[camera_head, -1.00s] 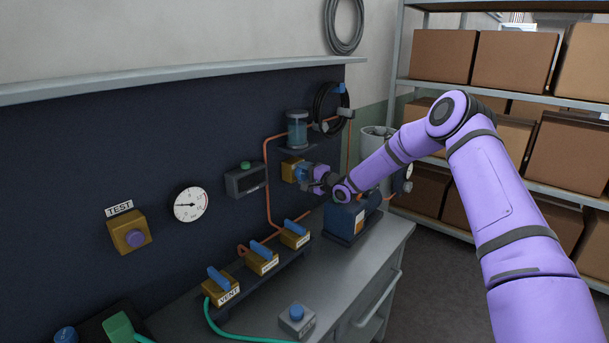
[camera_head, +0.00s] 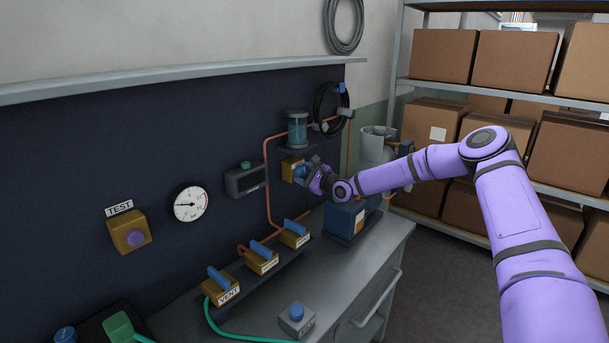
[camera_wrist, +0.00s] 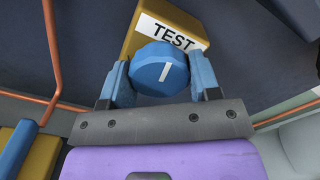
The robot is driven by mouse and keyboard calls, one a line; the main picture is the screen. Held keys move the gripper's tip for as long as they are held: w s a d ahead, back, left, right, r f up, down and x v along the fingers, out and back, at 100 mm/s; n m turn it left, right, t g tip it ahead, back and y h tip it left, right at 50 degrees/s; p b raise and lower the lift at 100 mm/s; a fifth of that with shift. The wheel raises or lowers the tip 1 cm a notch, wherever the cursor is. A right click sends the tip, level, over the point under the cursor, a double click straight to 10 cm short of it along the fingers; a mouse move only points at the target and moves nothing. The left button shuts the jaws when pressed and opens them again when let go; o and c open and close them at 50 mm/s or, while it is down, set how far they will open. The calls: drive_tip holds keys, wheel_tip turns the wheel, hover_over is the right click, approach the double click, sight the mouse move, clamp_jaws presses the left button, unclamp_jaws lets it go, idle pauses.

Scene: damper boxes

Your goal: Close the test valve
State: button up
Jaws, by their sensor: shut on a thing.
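The test valve is a yellow block (camera_wrist: 193,27) with a white "TEST" label and a round blue knob (camera_wrist: 160,70) bearing a white line. In the wrist view the knob sits between the two blue fingers of my gripper (camera_wrist: 160,82), which is shut on it. The knob's white line is tilted slightly right of upright in that view. In the head view the yellow valve block (camera_head: 290,167) is on the dark panel below a clear jar, and my gripper (camera_head: 303,174) reaches it from the right, hiding most of the knob.
Another yellow block (camera_head: 130,228) with a purple knob sits under a separate "TEST" sign at left, beside a dial gauge (camera_head: 190,204). Several blue-handled valves, including "VENT" (camera_head: 221,287), line the bench. Copper pipes (camera_head: 267,185) run near my gripper. Shelves with boxes stand at right.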

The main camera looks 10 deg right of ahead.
drive_tip(key=shift+m, duration=1.1)
drive_tip(key=o, duration=0.9)
drive_tip(key=shift+s, duration=0.1)
drive_tip(key=v, duration=1)
drive_tip(key=shift+s+d, duration=0.2)
drive_tip(key=shift+s, duration=0.05)
